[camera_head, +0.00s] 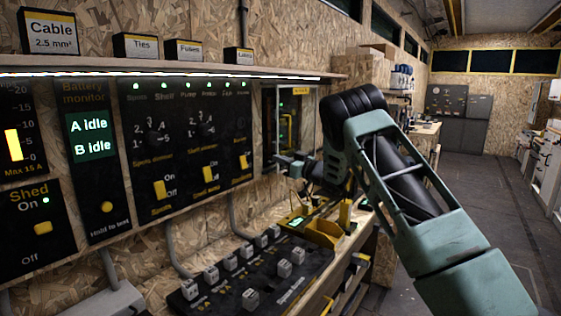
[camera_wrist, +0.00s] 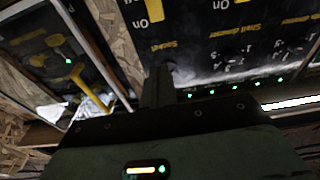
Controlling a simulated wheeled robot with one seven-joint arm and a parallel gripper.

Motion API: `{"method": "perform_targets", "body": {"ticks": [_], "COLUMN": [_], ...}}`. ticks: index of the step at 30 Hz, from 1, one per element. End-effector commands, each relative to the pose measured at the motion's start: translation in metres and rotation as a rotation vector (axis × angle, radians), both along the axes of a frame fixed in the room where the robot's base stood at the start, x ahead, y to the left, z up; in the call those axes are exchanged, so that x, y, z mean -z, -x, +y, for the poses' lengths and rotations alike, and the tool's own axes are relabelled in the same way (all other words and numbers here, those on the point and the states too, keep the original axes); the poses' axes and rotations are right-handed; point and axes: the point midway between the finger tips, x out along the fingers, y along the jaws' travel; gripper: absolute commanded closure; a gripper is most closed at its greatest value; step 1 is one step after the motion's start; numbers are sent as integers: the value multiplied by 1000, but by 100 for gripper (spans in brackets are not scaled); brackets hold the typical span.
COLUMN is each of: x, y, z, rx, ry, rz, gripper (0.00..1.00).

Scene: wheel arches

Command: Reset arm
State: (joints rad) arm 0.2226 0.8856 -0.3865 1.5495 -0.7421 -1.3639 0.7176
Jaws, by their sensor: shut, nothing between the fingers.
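My arm reaches in from the lower right in the head view and bends at a dark elbow. My gripper (camera_head: 287,160) is near the right end of the black switch panel (camera_head: 190,135), in front of the wall. Its fingers look closed and empty. In the wrist view my gripper (camera_wrist: 158,85) shows as a dark narrow shape pointing at the panel (camera_wrist: 220,40), which appears upside down. I cannot tell the exact gap between the fingertips and the panel.
A shelf with a lit strip (camera_head: 150,74) runs above the panels and holds labelled boxes (camera_head: 48,32). A battery monitor (camera_head: 90,140) reads A idle, B idle. The floor (camera_head: 490,215) at right is clear.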

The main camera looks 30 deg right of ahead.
Motion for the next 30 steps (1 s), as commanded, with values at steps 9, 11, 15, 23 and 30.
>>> {"method": "perform_targets", "body": {"ticks": [9,11,15,23,30], "x": [0,-2,-15,-14,15], "y": [0,-1,-8,34,154], "z": [0,4,36,185,307], "rx": [0,7,78,201,116], "ry": [0,-3,-20,-21,124], "rz": [0,3,52,419,804], "gripper": [100,100,100,100,100]}}
